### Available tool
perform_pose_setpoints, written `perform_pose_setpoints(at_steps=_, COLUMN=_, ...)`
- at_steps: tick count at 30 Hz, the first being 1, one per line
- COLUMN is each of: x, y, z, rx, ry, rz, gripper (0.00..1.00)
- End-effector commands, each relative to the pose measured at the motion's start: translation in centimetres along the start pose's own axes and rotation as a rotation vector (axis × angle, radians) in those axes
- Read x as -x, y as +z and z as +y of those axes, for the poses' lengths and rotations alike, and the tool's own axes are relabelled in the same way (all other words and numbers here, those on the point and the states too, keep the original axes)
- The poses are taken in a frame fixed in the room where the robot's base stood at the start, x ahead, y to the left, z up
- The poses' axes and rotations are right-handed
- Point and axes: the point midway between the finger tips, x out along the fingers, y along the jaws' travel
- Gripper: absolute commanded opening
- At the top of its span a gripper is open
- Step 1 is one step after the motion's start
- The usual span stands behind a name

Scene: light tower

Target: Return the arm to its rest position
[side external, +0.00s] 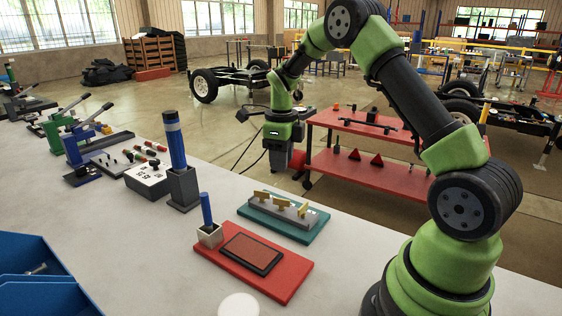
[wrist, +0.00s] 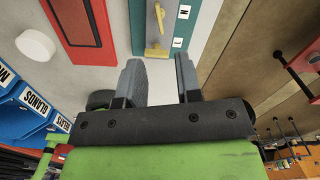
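My gripper (side external: 277,154) hangs at the end of my arm beyond the table's far edge in the side view, in front of the red cart. In the wrist view my gripper (wrist: 159,68) has its two grey fingers wide apart with nothing between them. A blue cylinder with dark bands (side external: 174,140) stands upright in a dark square holder (side external: 183,188) on the table. A teal board (side external: 283,225) carries several yellow levers. A red base (side external: 285,281) has a dark framed pad (side external: 252,253) and a cream block (side external: 210,235) holding a short blue rod (side external: 206,208).
A white disc (side external: 238,305) lies near the table's front edge. Blue bins (side external: 35,272) stand at the lower left. A red cart (side external: 370,170) stands on the floor behind the table.

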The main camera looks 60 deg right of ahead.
Motion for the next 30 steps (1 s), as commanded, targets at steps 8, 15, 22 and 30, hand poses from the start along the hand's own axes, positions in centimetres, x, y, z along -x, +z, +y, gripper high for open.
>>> perform_pose_setpoints(at_steps=8, x=5.1, y=0.0, z=2.9, rx=0.316, ry=-0.045, rz=-0.08, gripper=0.32)
perform_pose_setpoints(at_steps=15, x=13.0, y=-2.8, z=9.9, rx=1.004, ry=-0.19, rz=-0.212, gripper=0.32)
perform_pose_setpoints(at_steps=22, x=16.9, y=-8.0, z=16.2, rx=1.66, ry=-0.417, rz=-0.286, gripper=0.32)
perform_pose_setpoints(at_steps=30, x=17.1, y=-13.4, z=20.8, rx=2.242, ry=-0.714, rz=-0.284, gripper=0.32)
